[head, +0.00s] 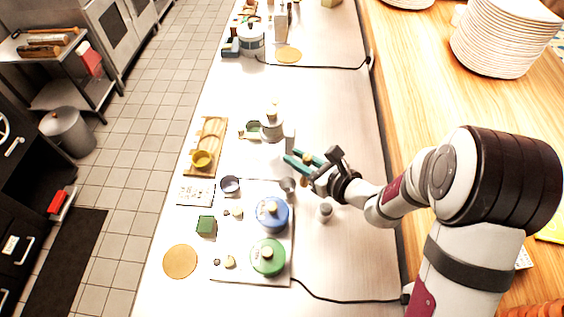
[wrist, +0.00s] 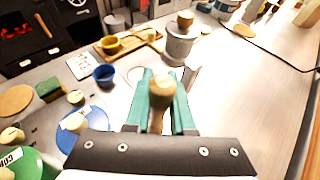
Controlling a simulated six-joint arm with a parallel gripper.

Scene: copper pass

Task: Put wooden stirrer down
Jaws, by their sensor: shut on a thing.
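My gripper (head: 303,161) has teal fingers and hangs over the steel counter, right of the white canister. It is shut on the wooden stirrer (wrist: 160,92), whose rounded light-brown end stands up between the fingers (wrist: 160,105) in the wrist view. In the head view a small brown part of the stirrer (head: 307,160) shows between the fingers. The stirrer's lower end is hidden, so I cannot tell whether it touches anything. A small grey cup (head: 288,186) stands just below the gripper in the picture.
The white canister (head: 271,130) with a wooden knob stands close left. A blue pot (head: 263,218) and green pot (head: 258,268) stand nearer. A dark blue cup (head: 230,186), a wooden tray (head: 214,133) with a yellow cup (head: 201,160), and a small shaker (head: 325,213) are around.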

